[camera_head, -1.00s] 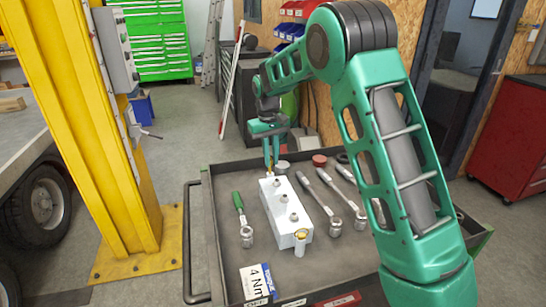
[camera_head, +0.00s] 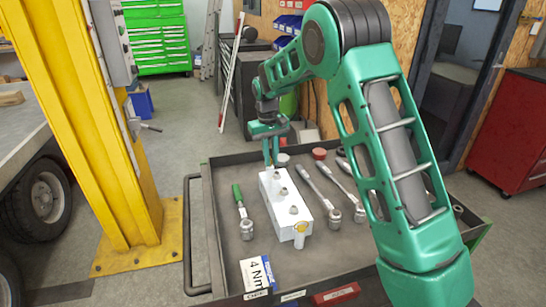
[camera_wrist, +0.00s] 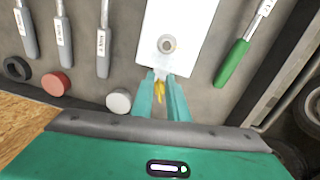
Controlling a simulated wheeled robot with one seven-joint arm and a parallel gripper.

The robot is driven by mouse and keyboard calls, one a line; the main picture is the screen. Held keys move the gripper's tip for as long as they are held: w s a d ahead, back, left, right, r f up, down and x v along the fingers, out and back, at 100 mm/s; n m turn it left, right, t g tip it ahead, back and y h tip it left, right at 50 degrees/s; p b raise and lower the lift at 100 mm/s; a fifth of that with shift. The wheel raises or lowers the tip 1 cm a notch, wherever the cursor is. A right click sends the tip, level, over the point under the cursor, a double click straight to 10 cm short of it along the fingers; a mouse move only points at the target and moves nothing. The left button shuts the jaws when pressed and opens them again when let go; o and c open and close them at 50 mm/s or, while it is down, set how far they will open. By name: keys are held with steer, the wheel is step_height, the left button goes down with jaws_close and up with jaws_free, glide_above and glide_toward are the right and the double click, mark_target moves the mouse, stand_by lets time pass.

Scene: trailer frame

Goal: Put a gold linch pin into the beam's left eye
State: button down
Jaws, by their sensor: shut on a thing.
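My gripper (camera_head: 270,162) points down at the far end of a white block (camera_head: 282,214) on the grey tray. In the wrist view, the gripper (camera_wrist: 162,95) is shut on a gold linch pin (camera_wrist: 160,90), which shows between the two green fingers at the block's edge. In the head view the held pin is mostly hidden by the fingers and block. Whether it still touches the block I cannot tell. I cannot make out the beam's left eye.
The tray (camera_head: 222,268) holds a green-handled tool (camera_head: 238,195) left of the block and several grey-handled wrenches to its right. A red round cap (camera_head: 319,154) and a white cap (camera_head: 283,159) lie beyond. A yellow post (camera_head: 110,150) stands left of the tray.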

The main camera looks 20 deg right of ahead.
steer(key=shift+f, duration=0.25)
steer(key=c, duration=1.6)
jaws_free()
steer(key=shift+c, duration=0.2)
steer(key=shift+r, duration=0.1)
step_height(320, 180, up, 10)
steer(key=shift+a+r, duration=0.25)
steer(key=shift+a, duration=0.05)
